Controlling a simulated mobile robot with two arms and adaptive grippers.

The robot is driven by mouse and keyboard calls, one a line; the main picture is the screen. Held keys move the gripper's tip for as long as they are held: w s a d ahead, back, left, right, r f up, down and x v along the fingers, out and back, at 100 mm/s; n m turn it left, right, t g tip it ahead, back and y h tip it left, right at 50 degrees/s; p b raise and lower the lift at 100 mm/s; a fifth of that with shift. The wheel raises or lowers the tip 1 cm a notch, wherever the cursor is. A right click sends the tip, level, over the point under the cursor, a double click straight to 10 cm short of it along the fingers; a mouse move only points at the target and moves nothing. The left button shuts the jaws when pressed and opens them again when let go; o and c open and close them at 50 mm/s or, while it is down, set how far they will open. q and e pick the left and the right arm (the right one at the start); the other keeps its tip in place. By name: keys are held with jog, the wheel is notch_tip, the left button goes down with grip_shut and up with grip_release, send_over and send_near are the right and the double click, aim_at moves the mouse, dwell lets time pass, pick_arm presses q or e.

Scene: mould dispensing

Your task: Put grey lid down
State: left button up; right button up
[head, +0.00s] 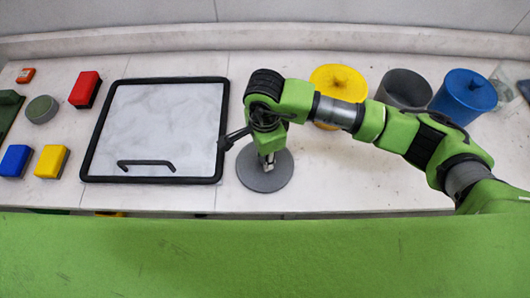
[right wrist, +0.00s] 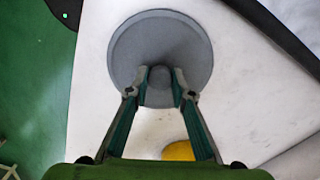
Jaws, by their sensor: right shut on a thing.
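The grey lid (head: 262,184) is a round disc on or just above the white table, right of the black-framed tray; I cannot tell whether it touches the surface. It also shows in the right wrist view (right wrist: 130,48), flat with a small knob at its middle. My right gripper (head: 268,164) points down over the lid. In the right wrist view its fingers (right wrist: 160,88) are shut on the lid's knob. An open grey canister (head: 404,90) stands at the back right, between the yellow and blue lidded ones. My left gripper is not in view.
The black-framed tray (head: 84,150) with a handle is close left of the lid. A yellow canister (head: 338,80) and a blue canister (head: 466,94) stand at the back. Coloured blocks, such as a red one (head: 85,88), lie far left. Table right of the lid is clear.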

jog(key=shift+f, duration=0.25)
jog(key=o, duration=1.1)
jog(key=shift+r, duration=0.1)
jog(key=shift+r, duration=0.2)
jog(key=shift+w+r, duration=0.1)
jog(key=shift+r, duration=0.15)
notch_tip(320, 180, up, 11)
jog(key=b, duration=0.4)
jog(key=shift+r, duration=0.2)
